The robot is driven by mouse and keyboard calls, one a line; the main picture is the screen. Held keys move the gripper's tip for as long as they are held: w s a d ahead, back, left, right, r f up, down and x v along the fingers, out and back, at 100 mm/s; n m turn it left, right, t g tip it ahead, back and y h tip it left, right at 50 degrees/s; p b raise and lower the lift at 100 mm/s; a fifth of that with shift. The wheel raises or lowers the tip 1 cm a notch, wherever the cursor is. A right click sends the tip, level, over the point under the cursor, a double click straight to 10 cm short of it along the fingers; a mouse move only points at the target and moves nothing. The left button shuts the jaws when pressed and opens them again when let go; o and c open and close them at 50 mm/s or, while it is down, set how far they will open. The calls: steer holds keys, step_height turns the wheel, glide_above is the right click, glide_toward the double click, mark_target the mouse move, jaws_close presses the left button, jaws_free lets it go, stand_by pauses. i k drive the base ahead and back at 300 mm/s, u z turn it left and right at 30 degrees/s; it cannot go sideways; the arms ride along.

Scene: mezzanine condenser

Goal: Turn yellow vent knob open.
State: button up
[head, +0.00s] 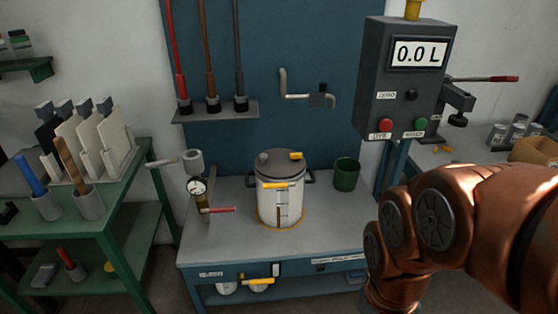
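A pot (280,205) with a grey lid (276,163) stands on the bench, inside a yellow ring. A small yellow knob (296,156) sits at the right of the lid. A yellow lever-like piece (282,185) crosses the pot's upper front. Another yellow handle (258,282) is below the bench top, and a yellow fitting (412,9) tops the display box. No readable label marks any of these as the vent knob, and I cannot tell whether it is open. My copper-coloured arm fills the lower right; my gripper is out of view.
The display box (405,80) reads 0.0 L, with red and green buttons. A gauge (197,187) with a red lever stands left of the pot, a green cup (346,174) to its right. A green rack table (95,215) is at left. The bench front is mostly clear.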

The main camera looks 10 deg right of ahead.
mark_target(295, 157)
steer(key=u, duration=0.05)
steer(key=i, duration=1.05)
steer(key=u, duration=0.7)
